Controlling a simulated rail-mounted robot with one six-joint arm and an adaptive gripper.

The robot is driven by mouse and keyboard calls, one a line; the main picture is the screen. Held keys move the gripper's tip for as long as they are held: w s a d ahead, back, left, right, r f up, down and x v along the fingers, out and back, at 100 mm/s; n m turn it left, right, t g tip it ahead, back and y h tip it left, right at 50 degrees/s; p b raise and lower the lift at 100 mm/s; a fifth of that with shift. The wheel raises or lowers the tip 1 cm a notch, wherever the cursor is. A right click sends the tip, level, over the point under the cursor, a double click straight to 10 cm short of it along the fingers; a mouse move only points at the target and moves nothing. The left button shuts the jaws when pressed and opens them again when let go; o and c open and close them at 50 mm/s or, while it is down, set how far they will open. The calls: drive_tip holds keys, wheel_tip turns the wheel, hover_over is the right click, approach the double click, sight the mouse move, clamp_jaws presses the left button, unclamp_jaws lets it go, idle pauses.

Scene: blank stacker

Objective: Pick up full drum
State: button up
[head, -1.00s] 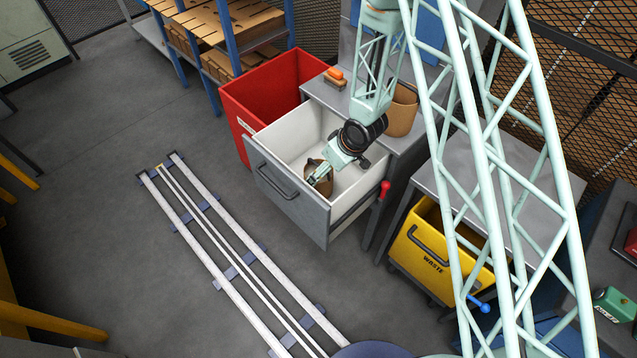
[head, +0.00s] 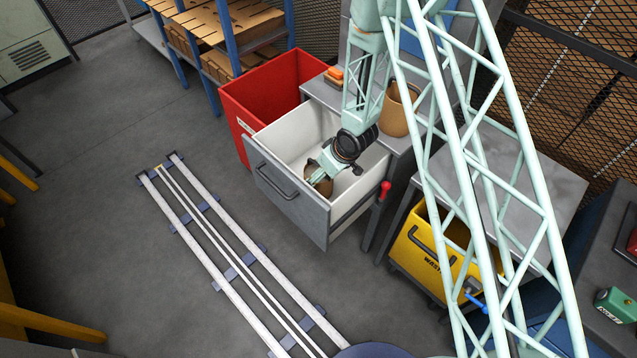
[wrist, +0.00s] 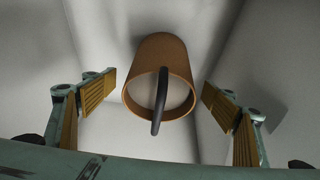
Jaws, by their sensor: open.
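A brown drum (wrist: 160,55) with a dark curved handle is inside the pulled-out white-lined drawer (head: 290,145). My gripper (wrist: 160,92) is open, with one yellow-padded finger on each side of the drum and visible gaps between. In the head view my gripper (head: 322,176) reaches down into the drawer and hides much of the drum (head: 326,189). A second tan drum (head: 396,112) stands on the grey counter behind the drawer.
The drawer's white walls stand close around my gripper. A red bin (head: 268,92) adjoins the drawer on the left. A yellow waste bin (head: 425,260) is at the right. A red-knobbed lever (head: 384,188) is beside the drawer. An orange-topped block (head: 334,76) lies on the counter.

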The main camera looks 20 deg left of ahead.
drive_tip(key=shift+b+x, duration=0.5)
drive_tip(key=shift+x, duration=2.1)
drive_tip(key=shift+c, duration=0.3)
drive_tip(key=c, duration=1.2)
drive_tip(key=shift+r, duration=0.1)
drive_tip(key=shift+r+p, duration=1)
drive_tip(key=shift+r, duration=3.9)
